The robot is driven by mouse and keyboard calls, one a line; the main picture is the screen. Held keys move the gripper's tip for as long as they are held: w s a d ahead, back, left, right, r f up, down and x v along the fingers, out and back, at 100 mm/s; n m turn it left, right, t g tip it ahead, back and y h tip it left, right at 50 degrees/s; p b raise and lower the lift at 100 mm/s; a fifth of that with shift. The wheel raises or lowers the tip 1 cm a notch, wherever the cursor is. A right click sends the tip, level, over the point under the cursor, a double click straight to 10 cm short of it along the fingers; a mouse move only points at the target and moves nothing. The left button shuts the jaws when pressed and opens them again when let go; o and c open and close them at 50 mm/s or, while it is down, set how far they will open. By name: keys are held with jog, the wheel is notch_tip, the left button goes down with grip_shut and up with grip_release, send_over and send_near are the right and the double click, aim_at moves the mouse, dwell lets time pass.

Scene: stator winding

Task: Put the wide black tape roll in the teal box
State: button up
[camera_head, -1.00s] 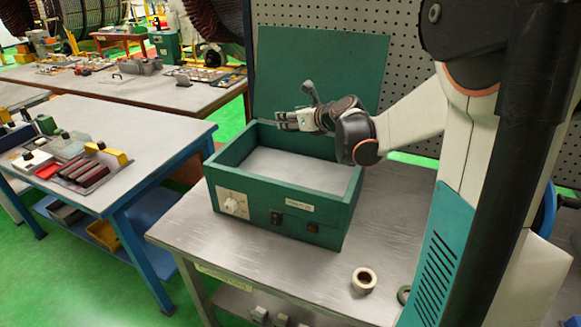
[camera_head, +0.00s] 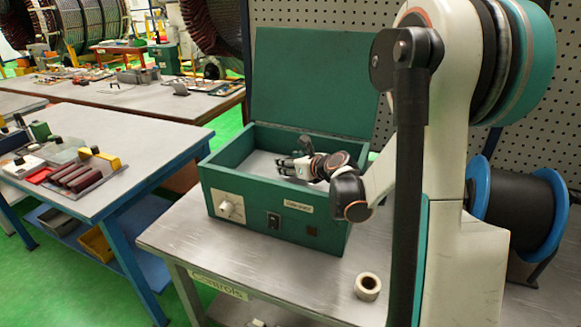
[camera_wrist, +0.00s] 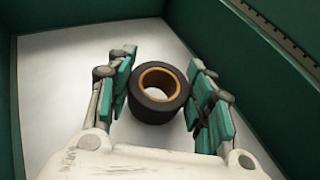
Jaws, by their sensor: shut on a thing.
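The teal box (camera_head: 255,200) stands on the workbench with its lid (camera_head: 312,85) raised at the back. My gripper (camera_head: 290,167) is down inside the box opening, over its pale floor. In the wrist view the wide black tape roll (camera_wrist: 158,109), with a tan core, is between the two teal-padded fingers of my gripper (camera_wrist: 161,65), which is shut on it. The box walls (camera_wrist: 285,60) rise around it in that view. I cannot tell whether the roll touches the floor. In the head view the roll is not discernible.
A pale tape roll (camera_head: 367,286) lies on the bench (camera_head: 185,235) at the front right of the box. A black cable spool with blue flanges (camera_head: 515,215) is at the right. A side table (camera_head: 110,125) with tools stands at the left.

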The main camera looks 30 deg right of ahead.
jog(key=shift+f+b, duration=0.3)
jog(key=shift+f, duration=0.1)
jog(key=shift+f, duration=0.2)
jog(key=o, duration=1.1)
jog(key=shift+r, duration=0.1)
jog(key=shift+r+p, duration=0.45)
jog(key=shift+r, duration=0.15)
jog(key=p+v, duration=0.3)
jog(key=v, duration=0.9)
jog(key=shift+s+f, duration=0.1)
